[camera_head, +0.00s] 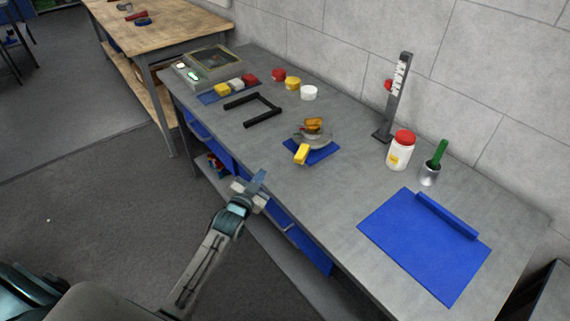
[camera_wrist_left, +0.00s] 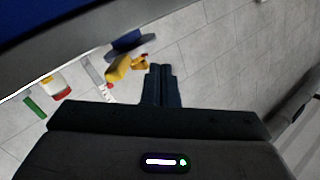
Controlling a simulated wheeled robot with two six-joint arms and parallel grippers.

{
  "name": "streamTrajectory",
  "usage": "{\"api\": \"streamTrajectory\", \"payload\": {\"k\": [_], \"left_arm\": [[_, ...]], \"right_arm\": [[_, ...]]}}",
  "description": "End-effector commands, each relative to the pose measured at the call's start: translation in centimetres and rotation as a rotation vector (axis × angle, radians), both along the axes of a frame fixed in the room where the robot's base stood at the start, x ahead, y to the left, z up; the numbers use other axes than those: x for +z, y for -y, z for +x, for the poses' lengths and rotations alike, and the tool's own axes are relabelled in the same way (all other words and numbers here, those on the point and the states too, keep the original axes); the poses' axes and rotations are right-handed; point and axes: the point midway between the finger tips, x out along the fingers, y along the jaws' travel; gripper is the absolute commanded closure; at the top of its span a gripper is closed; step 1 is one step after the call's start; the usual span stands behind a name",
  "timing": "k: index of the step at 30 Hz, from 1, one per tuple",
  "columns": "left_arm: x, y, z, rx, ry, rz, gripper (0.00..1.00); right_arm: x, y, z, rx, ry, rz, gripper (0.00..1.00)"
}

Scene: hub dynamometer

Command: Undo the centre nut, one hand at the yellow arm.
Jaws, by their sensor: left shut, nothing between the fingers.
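The hub device (camera_head: 318,139) is a grey disc on a blue square base (camera_head: 323,155) on the grey bench. An orange-brass piece, apparently the centre nut (camera_head: 314,124), sits on top. The yellow arm (camera_head: 301,154) sticks out at its front left side. In the left wrist view the yellow arm (camera_wrist_left: 119,69) and the brass piece (camera_wrist_left: 141,61) show just left of my fingers. My left gripper (camera_head: 259,180) is shut and empty, at the bench's front edge, apart from and left of the hub. My right gripper is in neither view.
A black U-shaped frame (camera_head: 253,110) lies left of the hub. Behind are red, yellow and white round pieces (camera_head: 292,83). To the right stand a scale post (camera_head: 396,95), a red-lidded jar (camera_head: 400,151) and a cup with a green handle (camera_head: 430,173). A blue mat (camera_head: 420,250) lies front right.

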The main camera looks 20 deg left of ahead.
Motion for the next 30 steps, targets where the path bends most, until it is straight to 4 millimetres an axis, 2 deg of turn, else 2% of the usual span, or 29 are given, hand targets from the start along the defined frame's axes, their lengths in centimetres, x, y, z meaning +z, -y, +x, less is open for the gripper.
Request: {"api": "streamTrajectory", "payload": {"k": [9,12,16,21,26,30], "left_arm": [[0.0,-1.0,-1.2,-0.045,-0.058,-1.053,1.0],[0.5,-1.1,-1.6,-0.063,-0.091,-1.371,1.0],[1.1,-1.0,-2.0,-0.082,-0.141,-1.708,1.0],[1.6,-0.9,-2.4,-0.096,-0.186,-1.957,1.0],[1.9,-0.8,-1.8,-0.1,-0.194,-2.015,1.0],[2.0,-0.3,0.0,-0.101,-0.195,-2.016,1.0]], "right_arm": [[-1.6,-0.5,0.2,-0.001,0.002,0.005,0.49],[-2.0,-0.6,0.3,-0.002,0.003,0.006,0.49],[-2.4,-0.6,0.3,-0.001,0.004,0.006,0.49],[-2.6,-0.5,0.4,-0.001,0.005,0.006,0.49],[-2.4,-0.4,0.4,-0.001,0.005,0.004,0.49],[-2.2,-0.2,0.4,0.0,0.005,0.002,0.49]]}}
